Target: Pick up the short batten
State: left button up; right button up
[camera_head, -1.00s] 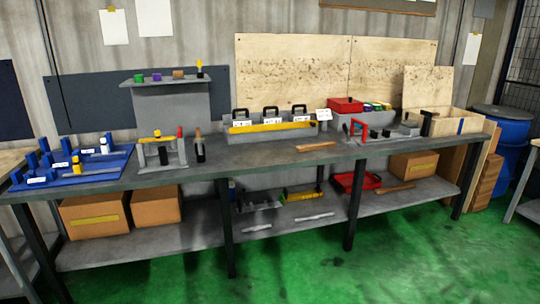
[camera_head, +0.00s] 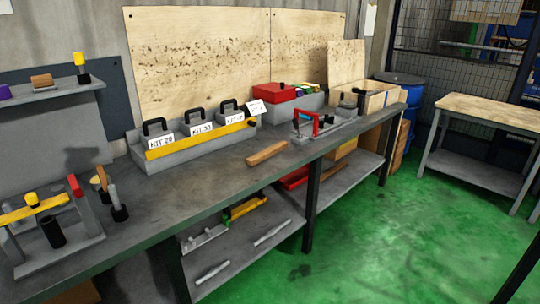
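A short wooden batten (camera_head: 267,154) lies flat on the grey workbench top (camera_head: 190,200), near its front edge. It sits to the right of the grey tray that holds the kit boxes, and nothing rests on it. Neither of my grippers shows in the view.
A grey tray with a yellow front bar (camera_head: 200,139) holds boxes labelled KIT. A red box (camera_head: 281,96) and a red-handled fixture (camera_head: 306,122) stand further right. A grey stand with a yellow bar (camera_head: 32,209) is at left. Green floor (camera_head: 380,240) in front is clear.

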aim_at(252, 160)
jog(key=j+u, duration=0.1)
jog(key=i+l+u, duration=0.15)
jog(key=u, duration=0.3)
jog(key=i+l+u, duration=0.3)
jog(key=u, duration=0.15)
jog(key=i, duration=0.05)
